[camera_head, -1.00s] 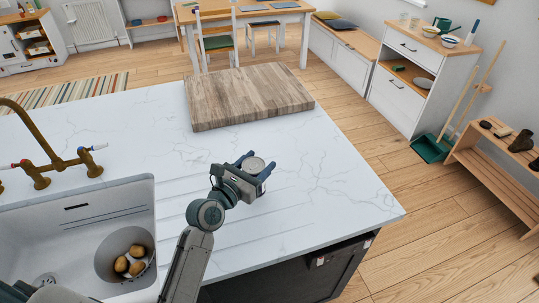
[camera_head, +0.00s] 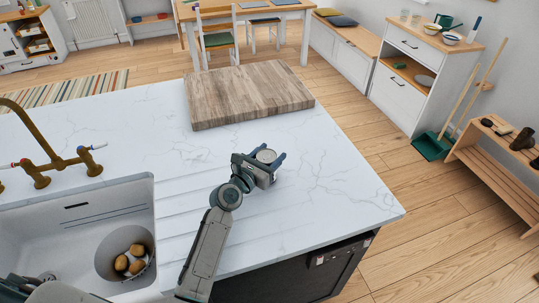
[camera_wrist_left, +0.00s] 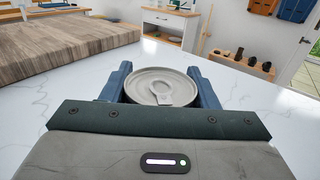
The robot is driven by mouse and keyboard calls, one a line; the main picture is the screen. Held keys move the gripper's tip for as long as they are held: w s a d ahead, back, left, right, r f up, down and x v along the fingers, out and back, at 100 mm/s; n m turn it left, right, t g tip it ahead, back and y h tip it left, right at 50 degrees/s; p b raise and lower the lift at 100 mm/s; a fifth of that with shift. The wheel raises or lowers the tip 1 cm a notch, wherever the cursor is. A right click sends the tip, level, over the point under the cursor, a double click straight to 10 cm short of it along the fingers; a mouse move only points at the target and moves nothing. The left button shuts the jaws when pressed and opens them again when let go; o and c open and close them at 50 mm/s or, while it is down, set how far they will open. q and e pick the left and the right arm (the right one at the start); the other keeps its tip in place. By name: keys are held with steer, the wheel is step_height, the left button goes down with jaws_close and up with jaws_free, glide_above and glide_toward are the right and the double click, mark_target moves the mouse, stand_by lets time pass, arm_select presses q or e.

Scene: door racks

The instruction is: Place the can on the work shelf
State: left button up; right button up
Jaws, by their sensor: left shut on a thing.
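A can (camera_head: 266,155) with a grey metal lid and ring pull sits between the fingers of my left gripper (camera_head: 268,159), which is shut on it. In the left wrist view the can (camera_wrist_left: 162,86) stands upright between two blue fingers (camera_wrist_left: 160,88), its lid facing up. The gripper is over the white marble counter (camera_head: 340,190), in front of the wooden board; I cannot tell whether the can touches the counter. My right gripper is not in view. I cannot tell which surface is the work shelf.
A thick wooden board (camera_head: 250,95) lies at the counter's back edge. A sink (camera_head: 70,235) with a bowl of potatoes (camera_head: 128,260) and a brass tap (camera_head: 45,150) is on the left. A white cabinet (camera_head: 410,80) and a low wooden rack (camera_head: 500,165) stand across the floor at right.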

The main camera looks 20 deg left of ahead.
arm_select(q)
steer(key=shift+f, duration=0.1)
steer(key=o, duration=1.3)
